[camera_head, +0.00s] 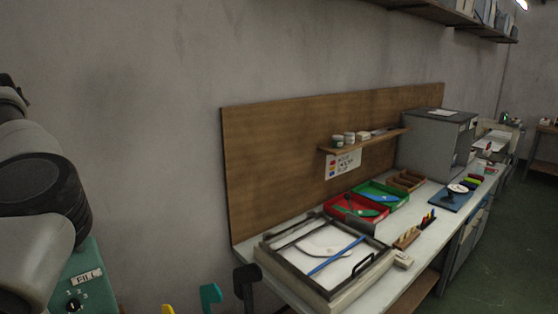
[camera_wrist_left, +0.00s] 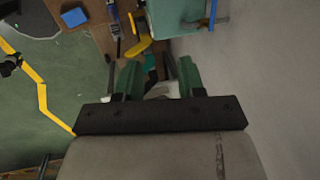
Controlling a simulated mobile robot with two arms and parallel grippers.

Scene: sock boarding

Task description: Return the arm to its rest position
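My left arm (camera_head: 38,190) comes in at the left edge of the head view, with its grey and black links close to the camera. Its gripper does not show there. In the left wrist view the left gripper (camera_wrist_left: 158,72) has its two green fingers apart, with a gap between them. I see no object held in it. A pale part shows at the base of the gap; I cannot tell what it is. My right gripper is in neither view.
A long bench (camera_head: 407,289) runs along the wall with a framed tray (camera_head: 290,279), a red bin (camera_head: 344,214), a green bin (camera_head: 402,188) and a grey cabinet (camera_head: 424,142). A green box (camera_head: 88,281) is near the arm. Yellow floor line (camera_wrist_left: 43,98) bounds open floor.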

